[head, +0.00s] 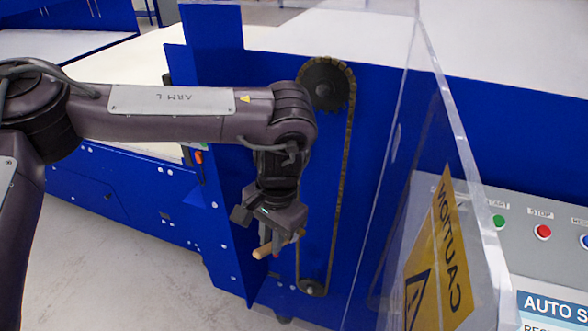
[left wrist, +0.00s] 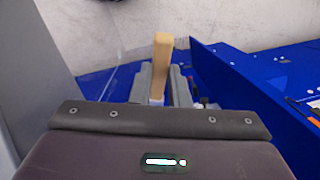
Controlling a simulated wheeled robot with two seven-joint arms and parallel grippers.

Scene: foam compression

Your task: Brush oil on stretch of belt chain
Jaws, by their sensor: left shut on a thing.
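The belt chain (head: 345,170) runs vertically on the blue machine panel, around a large dark sprocket (head: 325,84) at the top and a small sprocket (head: 312,288) at the bottom. My left gripper (head: 275,240) is shut on a brush with a wooden handle (head: 264,250), in front of the panel and left of the chain's right run. The handle (left wrist: 162,60) stands up between the fingers (left wrist: 160,85) in the left wrist view. The brush's bristles are hidden. My left arm and gripper cover part of the chain's left run. My right gripper is not seen.
A clear guard panel with a yellow caution sign (head: 440,250) stands open to the right of the chain. A grey control panel (head: 530,225) with green and red buttons is at the far right. A blue side plate (head: 215,150) juts out left of the chain.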

